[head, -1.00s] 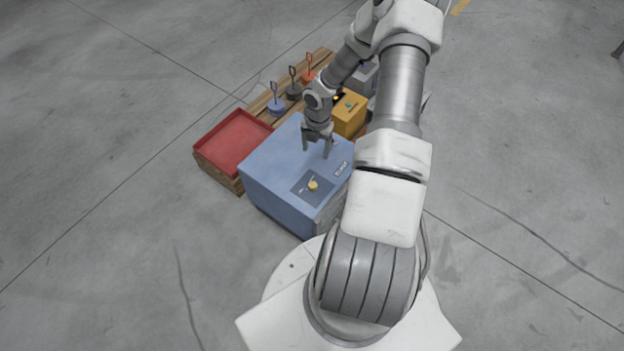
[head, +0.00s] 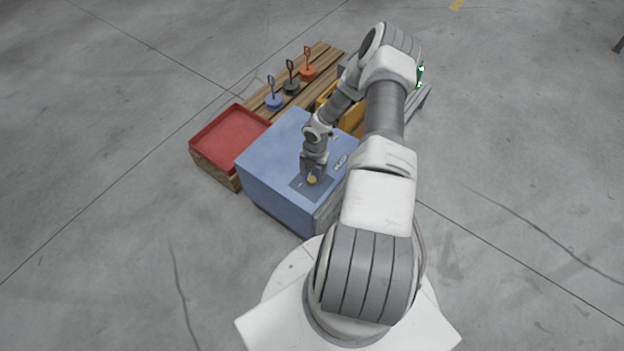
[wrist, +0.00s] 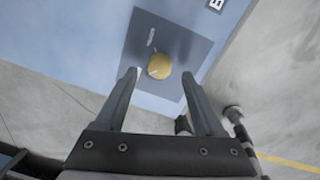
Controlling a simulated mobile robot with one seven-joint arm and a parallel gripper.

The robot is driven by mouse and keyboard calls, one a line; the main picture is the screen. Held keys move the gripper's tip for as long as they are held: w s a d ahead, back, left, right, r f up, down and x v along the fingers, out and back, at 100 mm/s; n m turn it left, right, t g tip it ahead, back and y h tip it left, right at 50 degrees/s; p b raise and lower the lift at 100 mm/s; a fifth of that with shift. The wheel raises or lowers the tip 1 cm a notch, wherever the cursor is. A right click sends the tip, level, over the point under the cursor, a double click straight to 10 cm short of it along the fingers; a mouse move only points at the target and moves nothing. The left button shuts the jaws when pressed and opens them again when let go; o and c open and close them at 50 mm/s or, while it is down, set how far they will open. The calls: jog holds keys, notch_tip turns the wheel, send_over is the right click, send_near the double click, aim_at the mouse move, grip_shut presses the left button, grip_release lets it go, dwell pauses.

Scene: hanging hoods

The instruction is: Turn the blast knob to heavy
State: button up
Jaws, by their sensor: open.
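The blast knob (head: 312,181) is a small yellow round knob on a dark square plate (head: 296,184) on top of the blue box (head: 268,160). In the wrist view the knob (wrist: 159,66) shows a pale pointer mark, and small pale lettering stands beside it on the plate (wrist: 184,42); I cannot read it. My gripper (head: 312,178) is open, with its fingers close above the knob. In the wrist view the gripper (wrist: 165,75) has one finger on each side, and the knob lies between and slightly beyond the tips. I cannot tell any contact.
A red tray (head: 228,138) stands left of the blue box. Behind are wooden planks (head: 325,62) with blue, dark and orange handled pieces (head: 308,72). A yellow box (head: 350,112), partly hidden by my arm, stands behind the blue box. The floor around is clear.

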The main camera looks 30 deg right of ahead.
aim_at(312, 181)
jog(key=shift+w+f, duration=0.1)
jog(key=shift+f, duration=1.3)
grip_shut()
